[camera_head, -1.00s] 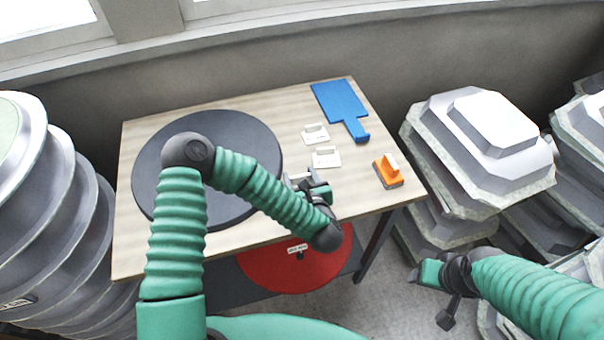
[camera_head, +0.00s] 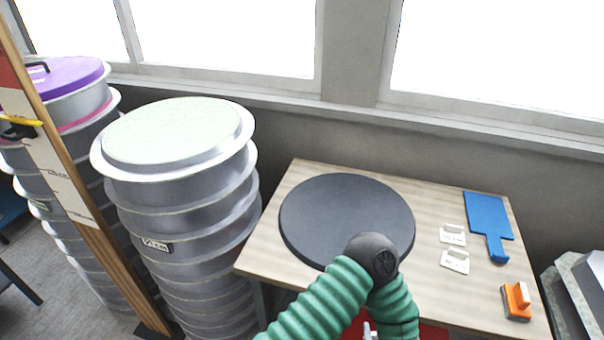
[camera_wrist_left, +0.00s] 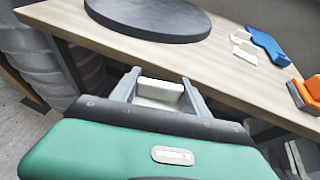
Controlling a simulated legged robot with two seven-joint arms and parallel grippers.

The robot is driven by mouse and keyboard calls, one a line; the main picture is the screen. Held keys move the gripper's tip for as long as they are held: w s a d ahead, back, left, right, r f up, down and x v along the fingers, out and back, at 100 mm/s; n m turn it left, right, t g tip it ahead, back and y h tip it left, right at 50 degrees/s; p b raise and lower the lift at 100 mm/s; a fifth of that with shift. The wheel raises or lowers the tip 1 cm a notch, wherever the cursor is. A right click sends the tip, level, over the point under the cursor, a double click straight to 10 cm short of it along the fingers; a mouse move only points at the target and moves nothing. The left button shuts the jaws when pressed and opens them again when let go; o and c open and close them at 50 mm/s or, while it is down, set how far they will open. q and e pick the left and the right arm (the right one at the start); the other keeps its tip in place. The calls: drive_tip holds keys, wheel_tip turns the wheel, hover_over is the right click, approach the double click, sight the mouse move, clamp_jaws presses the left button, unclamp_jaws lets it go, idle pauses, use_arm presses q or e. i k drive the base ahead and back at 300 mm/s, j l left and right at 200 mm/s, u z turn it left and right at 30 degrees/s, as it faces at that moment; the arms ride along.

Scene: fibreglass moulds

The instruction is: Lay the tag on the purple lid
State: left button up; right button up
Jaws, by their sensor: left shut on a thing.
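The purple lid (camera_head: 62,76) tops a tall grey ribbed stack at the far left in the head view, with a dark handle on it. My left gripper (camera_wrist_left: 158,92) is shut on a white tag (camera_wrist_left: 160,86), in front of the table's edge in the wrist view. In the head view my green left arm crosses the table front and the gripper is mostly cut off at the bottom edge, well right of the lid. Two other white tags (camera_head: 452,235) (camera_head: 455,262) lie on the table. My right gripper is out of view.
The wooden table (camera_head: 262,258) holds a dark round disc (camera_head: 345,215), a blue paddle-shaped piece (camera_head: 488,222) and an orange-handled block (camera_head: 517,301). A pale-topped ribbed stack (camera_head: 180,135) stands between table and lid. A wooden post (camera_head: 75,190) rises in front of the purple-lidded stack.

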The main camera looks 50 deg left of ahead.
sight(69, 70)
drive_tip(key=k+j, duration=0.35)
drive_tip(key=j, duration=0.25)
drive_tip(key=k+j, duration=0.35)
drive_tip(key=j, duration=0.2)
drive_tip(key=k+j+z, duration=0.1)
drive_tip(key=k+j, duration=0.25)
drive_tip(key=j, duration=0.25)
drive_tip(key=k+j, duration=0.35)
drive_tip(key=j, duration=0.2)
drive_tip(key=k+j, duration=0.35)
drive_tip(key=j, duration=0.2)
drive_tip(key=k+j, duration=0.35)
drive_tip(key=j, duration=0.25)
drive_tip(key=k+j+z, duration=0.1)
drive_tip(key=k+j, duration=0.25)
drive_tip(key=j, duration=0.2)
